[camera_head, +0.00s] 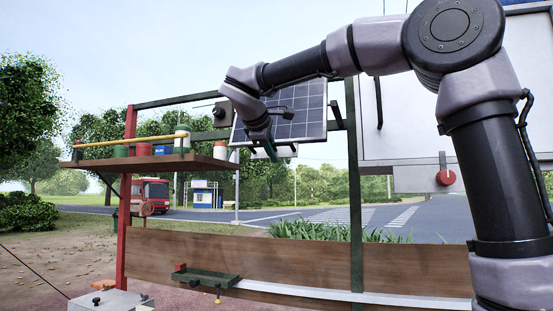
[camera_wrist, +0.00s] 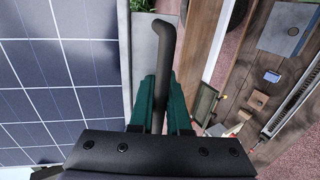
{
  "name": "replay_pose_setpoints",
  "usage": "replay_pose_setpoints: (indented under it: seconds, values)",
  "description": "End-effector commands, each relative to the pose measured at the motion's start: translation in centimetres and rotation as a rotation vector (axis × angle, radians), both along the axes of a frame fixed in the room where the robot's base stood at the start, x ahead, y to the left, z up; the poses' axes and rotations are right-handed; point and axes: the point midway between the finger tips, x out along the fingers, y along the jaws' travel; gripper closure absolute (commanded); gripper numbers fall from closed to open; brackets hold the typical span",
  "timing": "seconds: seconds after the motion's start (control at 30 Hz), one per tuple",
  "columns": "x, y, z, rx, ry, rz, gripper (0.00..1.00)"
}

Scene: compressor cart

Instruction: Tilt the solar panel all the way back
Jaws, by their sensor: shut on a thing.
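The solar panel (camera_head: 305,110) is a dark blue gridded sheet in a pale frame, mounted on the frame of posts and rails behind my arm and tilted. It fills the left of the wrist view (camera_wrist: 65,70). My gripper (camera_wrist: 160,100) has green fingers and is shut on a dark bent handle (camera_wrist: 164,55) beside the panel's pale edge. In the head view my gripper (camera_head: 268,150) is at the panel's lower left, covering part of it. The handle's far end, and how it joins the panel, cannot be made out.
A wooden shelf (camera_head: 155,162) with several cans and a yellow bar stands left of the panel. A small green tray (camera_head: 207,281) sits on the low wooden board. A white box (camera_head: 110,301) is at the lower left. A white cabinet with a red knob (camera_head: 445,177) is at the right.

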Motion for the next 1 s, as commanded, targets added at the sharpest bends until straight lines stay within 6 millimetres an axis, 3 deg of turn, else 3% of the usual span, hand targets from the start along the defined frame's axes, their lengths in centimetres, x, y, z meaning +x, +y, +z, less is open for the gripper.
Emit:
replay_pose_setpoints:
  seconds: [0.47, 1.0]
  values:
    - [-4.4, 1.9, 3.4, 0.14, 0.334, 0.0, 1.0]
    - [-5.8, 2.5, 4.8, 0.135, 0.334, 0.003, 1.0]
